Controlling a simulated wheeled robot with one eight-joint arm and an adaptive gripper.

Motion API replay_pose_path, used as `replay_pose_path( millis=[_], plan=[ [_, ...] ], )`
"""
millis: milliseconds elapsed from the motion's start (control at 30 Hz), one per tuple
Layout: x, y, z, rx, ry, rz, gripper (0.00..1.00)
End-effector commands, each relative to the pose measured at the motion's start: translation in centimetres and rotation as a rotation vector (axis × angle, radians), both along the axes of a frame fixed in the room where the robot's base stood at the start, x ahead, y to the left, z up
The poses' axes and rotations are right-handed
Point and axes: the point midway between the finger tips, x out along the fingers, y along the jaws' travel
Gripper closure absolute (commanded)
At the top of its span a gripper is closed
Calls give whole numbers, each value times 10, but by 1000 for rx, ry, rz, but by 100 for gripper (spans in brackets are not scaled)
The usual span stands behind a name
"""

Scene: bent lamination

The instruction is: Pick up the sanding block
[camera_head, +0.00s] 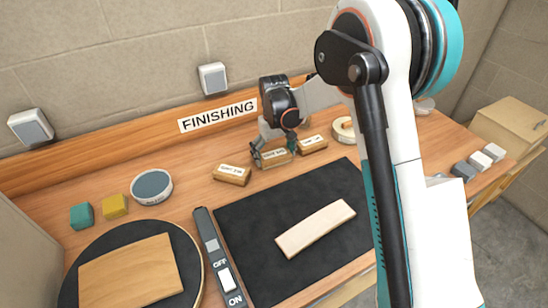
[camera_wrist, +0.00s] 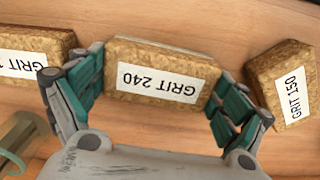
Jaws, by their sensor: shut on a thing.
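Three cork-coloured sanding blocks with white labels stand in a row near the back of the bench. The middle block, marked GRIT 240 (camera_wrist: 165,84), is between my gripper's fingers; it also shows in the head view (camera_head: 273,158). My gripper (camera_wrist: 159,90) is shut on this block, with one teal finger pad at each end. In the head view my gripper (camera_head: 272,152) reaches it from above. I cannot tell whether the block is clear of the bench. The block marked GRIT 150 (camera_wrist: 284,84) is apart on the wrist view's right. A third block (camera_wrist: 35,53) is close to the other finger, its label partly hidden.
A black mat (camera_head: 253,215) with a pale curved wood piece (camera_head: 315,228) lies in front. A round black turntable (camera_head: 193,262) with a wood panel, a switch strip (camera_head: 218,258), a round tin (camera_head: 151,187) and coloured cubes are left. A tape roll (camera_head: 343,130) is behind the right block.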

Motion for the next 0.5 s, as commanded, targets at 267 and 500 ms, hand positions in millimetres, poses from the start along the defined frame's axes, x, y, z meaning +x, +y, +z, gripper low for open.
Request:
replay_pose_path(
  millis=[267,500],
  plan=[
    [0,0,4,0,0,0,33],
    [0,0,31,0,0,0,33]
  ],
)
